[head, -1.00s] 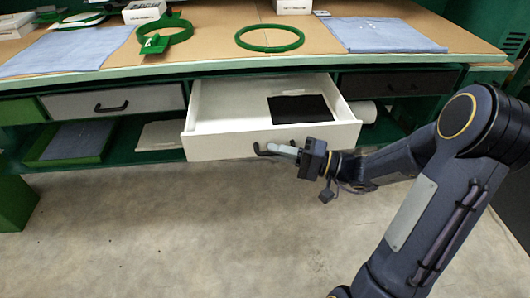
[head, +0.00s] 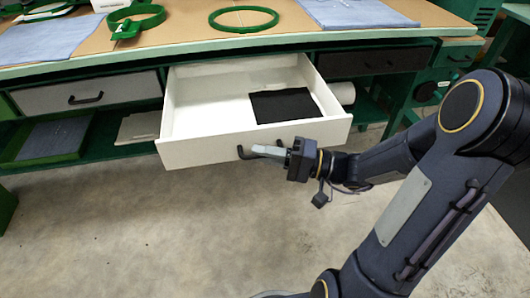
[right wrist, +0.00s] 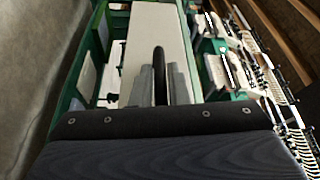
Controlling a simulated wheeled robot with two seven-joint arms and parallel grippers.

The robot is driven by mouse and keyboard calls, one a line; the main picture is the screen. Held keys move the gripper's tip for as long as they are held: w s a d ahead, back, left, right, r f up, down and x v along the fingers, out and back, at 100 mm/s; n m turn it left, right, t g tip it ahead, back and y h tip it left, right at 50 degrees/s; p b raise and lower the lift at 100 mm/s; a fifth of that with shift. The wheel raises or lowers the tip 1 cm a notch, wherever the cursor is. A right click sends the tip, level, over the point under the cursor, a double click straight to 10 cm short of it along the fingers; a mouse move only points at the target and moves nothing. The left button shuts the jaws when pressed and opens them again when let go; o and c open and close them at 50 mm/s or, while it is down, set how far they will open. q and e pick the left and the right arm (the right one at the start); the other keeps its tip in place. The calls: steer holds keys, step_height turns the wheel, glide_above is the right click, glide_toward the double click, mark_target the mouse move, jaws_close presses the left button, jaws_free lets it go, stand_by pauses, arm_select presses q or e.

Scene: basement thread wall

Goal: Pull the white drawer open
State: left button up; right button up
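The white drawer (head: 200,149) is out from under the workbench in the head view, with its inside showing and a folded black cloth (head: 285,105) lying in it. Its dark handle (head: 243,152) is on the front panel. My right gripper (head: 262,151) is at the handle, with its fingers around it. In the right wrist view the dark handle (right wrist: 160,75) stands between the two grey fingers, which look closed on it, and the pale drawer front (right wrist: 155,30) is beyond. My left gripper is not in view.
A grey drawer (head: 85,95) is shut at the left and a dark drawer (head: 375,60) is shut at the right. Green hoops (head: 243,27) and blue cloths lie on the bench top (head: 190,40). The floor in front is clear.

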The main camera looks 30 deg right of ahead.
steer(key=o, duration=0.3)
steer(key=shift+d, duration=0.1)
steer(key=p+v, duration=0.1)
steer(key=v, duration=0.6)
steer(key=shift+s+d, duration=0.25)
